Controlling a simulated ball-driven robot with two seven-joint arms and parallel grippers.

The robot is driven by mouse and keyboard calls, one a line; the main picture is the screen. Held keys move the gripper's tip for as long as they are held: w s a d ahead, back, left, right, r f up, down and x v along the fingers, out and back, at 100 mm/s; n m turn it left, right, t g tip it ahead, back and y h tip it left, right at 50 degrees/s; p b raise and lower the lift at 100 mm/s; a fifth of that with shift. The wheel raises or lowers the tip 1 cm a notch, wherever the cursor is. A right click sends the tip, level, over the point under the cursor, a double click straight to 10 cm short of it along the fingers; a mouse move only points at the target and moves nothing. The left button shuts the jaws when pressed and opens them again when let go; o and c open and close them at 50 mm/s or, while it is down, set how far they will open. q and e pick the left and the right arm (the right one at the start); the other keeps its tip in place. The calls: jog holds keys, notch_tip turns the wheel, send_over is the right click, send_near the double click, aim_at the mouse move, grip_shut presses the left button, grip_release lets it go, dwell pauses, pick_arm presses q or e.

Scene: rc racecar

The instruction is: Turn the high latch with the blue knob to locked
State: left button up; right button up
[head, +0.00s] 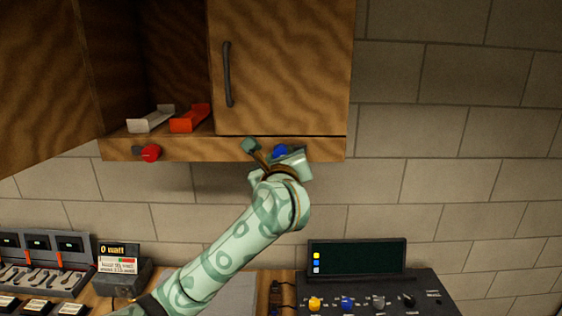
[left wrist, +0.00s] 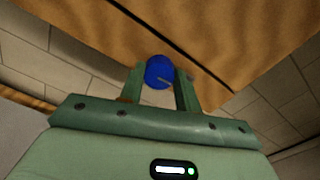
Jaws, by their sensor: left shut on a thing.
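The blue knob (head: 281,151) sits on the lower front rail of a wooden wall cabinet, below its closed right door (head: 283,70). My left gripper (head: 268,158) is at the knob and partly covers it. In the left wrist view the blue knob (left wrist: 160,72) sits between the two fingers of my left gripper (left wrist: 160,88), which is shut on it. A thin dark marking shows on the knob's face. A dark latch part shows just right of the knob in the head view. My right gripper is not in view.
A red knob (head: 150,153) is on the same rail to the left. The left cabinet door (head: 45,80) stands open; a white tray (head: 150,119) and an orange tray (head: 190,118) are inside. A control console (head: 380,292) and small devices stand on the counter below.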

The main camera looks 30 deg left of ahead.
pick_arm(q)
jog(key=shift+f+n+b, duration=0.15)
jog(key=shift+n+b, duration=2.7)
jog(key=shift+b, duration=0.95)
jog(key=shift+f+n+b, duration=0.15)
jog(key=shift+n+b, duration=2.75)
jog(key=shift+b, duration=0.9)
jog(key=shift+f+n+b, duration=0.15)
jog(key=shift+n+b, duration=2.7)
jog(key=shift+b, duration=0.95)
jog(key=o, duration=0.9)
jog(key=shift+c, duration=0.2)
jog(key=shift+o, duration=0.6)
jog(key=shift+s+r, duration=0.1)
jog(key=shift+r, duration=0.05)
